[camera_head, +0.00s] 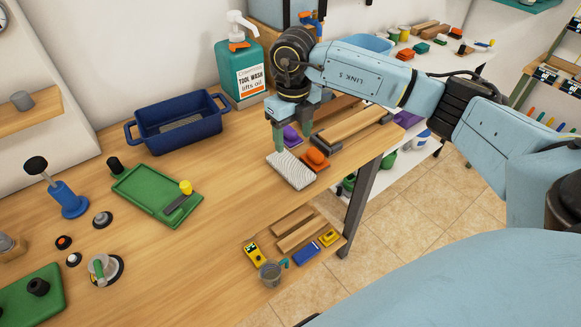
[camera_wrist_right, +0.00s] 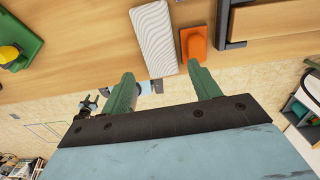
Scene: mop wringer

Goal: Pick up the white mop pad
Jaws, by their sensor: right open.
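The white ribbed mop pad (camera_head: 292,172) lies flat on the wooden bench near its right edge. It also shows in the right wrist view (camera_wrist_right: 153,36), where its near end is lined up between my fingertips. My right gripper (camera_head: 292,143) is open and empty, with its green fingers pointing down by the pad's far end in the head view. In the right wrist view the fingers (camera_wrist_right: 162,72) are spread wider than the pad. I cannot tell their exact height above the bench. My left gripper is not in view.
An orange block (camera_head: 316,158) sits close beside the pad, with a purple object (camera_head: 291,136) behind. A dark-railed wooden piece (camera_head: 352,125) lies right. A blue basin (camera_head: 180,123), green tray (camera_head: 146,196) and soap bottle (camera_head: 241,70) stand left.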

